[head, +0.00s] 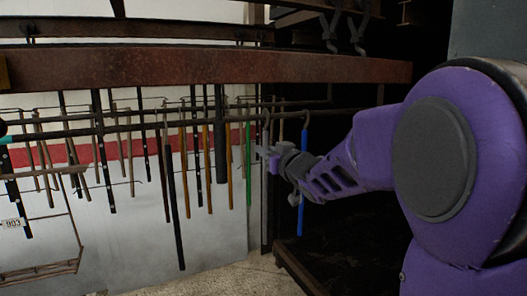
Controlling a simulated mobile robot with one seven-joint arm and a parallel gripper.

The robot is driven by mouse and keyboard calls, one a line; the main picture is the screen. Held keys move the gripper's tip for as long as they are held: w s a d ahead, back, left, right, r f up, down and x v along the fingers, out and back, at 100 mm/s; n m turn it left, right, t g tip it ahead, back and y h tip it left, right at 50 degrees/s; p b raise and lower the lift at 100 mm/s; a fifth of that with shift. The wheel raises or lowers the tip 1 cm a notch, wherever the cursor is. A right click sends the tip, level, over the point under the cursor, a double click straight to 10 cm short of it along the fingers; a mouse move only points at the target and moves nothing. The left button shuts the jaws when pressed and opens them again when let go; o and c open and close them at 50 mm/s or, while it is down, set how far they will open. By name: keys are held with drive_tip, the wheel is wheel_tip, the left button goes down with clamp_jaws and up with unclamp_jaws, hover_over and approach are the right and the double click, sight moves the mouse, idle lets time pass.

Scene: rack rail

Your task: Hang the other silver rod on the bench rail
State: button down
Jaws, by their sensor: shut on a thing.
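My gripper (270,160) is right of the picture's middle and is shut on a thin silver rod (265,205). The rod hangs close to upright, its lower end reaching down near the floor edge. Its curved top (264,116) is at the height of a dark rail (150,124) that runs across the picture. I cannot tell whether the hook rests on this rail or is just in front of it. The gripper hides part of the rod's upper half. No second silver rod can be told apart for certain among the hanging rods.
A green rod (248,165) hangs just left of my gripper, and a blue rod (300,215) hangs just right, partly behind it. Several black, brown and orange rods crowd the left. A rusty beam (200,68) crosses above. A wire rack (40,270) stands lower left.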

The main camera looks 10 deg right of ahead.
drive_tip(key=shift+s+r, duration=0.15)
drive_tip(key=shift+r, duration=0.25)
drive_tip(key=shift+s+d+r+p, duration=0.15)
drive_tip(key=shift+s+r+p, duration=0.25)
drive_tip(key=shift+r+p, duration=0.25)
drive_tip(key=shift+f, duration=0.1)
drive_tip(key=shift+s, duration=0.1)
drive_tip(key=p+v, duration=0.1)
drive_tip(key=v, duration=0.5)
drive_tip(key=shift+s, duration=0.4)
drive_tip(key=shift+d, duration=0.15)
idle(0.7)
